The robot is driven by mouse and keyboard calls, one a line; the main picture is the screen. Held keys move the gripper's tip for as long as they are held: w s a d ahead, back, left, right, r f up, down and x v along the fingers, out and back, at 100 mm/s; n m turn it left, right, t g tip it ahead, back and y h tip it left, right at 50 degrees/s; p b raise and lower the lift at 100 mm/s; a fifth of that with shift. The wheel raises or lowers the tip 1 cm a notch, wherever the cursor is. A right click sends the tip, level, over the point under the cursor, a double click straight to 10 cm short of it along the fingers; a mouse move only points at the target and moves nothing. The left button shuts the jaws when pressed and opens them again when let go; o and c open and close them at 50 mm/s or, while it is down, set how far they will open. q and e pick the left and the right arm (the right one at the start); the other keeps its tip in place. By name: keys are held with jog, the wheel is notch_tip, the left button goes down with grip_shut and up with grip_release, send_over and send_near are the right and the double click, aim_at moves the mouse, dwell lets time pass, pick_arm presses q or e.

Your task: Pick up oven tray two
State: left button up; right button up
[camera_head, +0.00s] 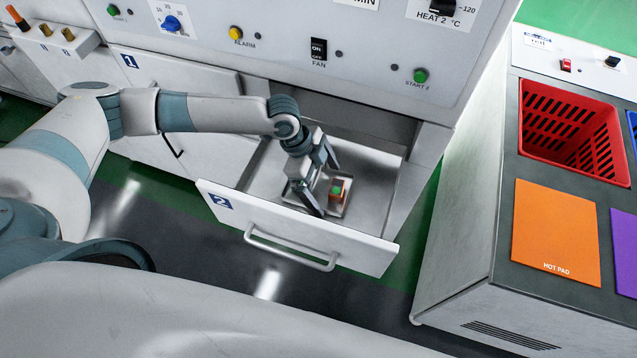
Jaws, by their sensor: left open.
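The drawer marked 2 (300,228) stands pulled out of the oven front. The gripper hides the tray's left part. I cannot tell whether the fingertips touch the tray. My right gripper is out of view.
The drawer's front handle (290,250) faces me. The control panel (300,50) overhangs the drawer's back. To the right, a bench holds a red basket (566,100) and an orange hot pad (556,233). A floor gap separates drawer and bench.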

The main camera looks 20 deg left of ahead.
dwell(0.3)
pick_arm(q)
jog(key=c, duration=0.9)
jog(key=shift+r+b, duration=0.4)
jog(key=shift+r, duration=0.3)
notch_tip(320, 180, up, 2)
jog(key=shift+r+b, duration=0.2)
jog(key=shift+b, duration=0.25)
jog(key=shift+w+d+r+b, duration=0.1)
jog(key=shift+d+r+b, duration=0.5)
jog(key=shift+d+r, duration=1)
jog(key=shift+w+d+r+b, duration=0.1)
jog(key=shift+d+r+b, duration=0.6)
jog(key=shift+d, duration=1.6)
jog(key=shift+w+d+r+b, duration=0.1)
jog(key=shift+d+r+b, duration=0.35)
jog(key=shift+d+r, duration=1.2)
jog(key=shift+d+f, duration=0.3)
jog(key=shift+f, duration=0.05)
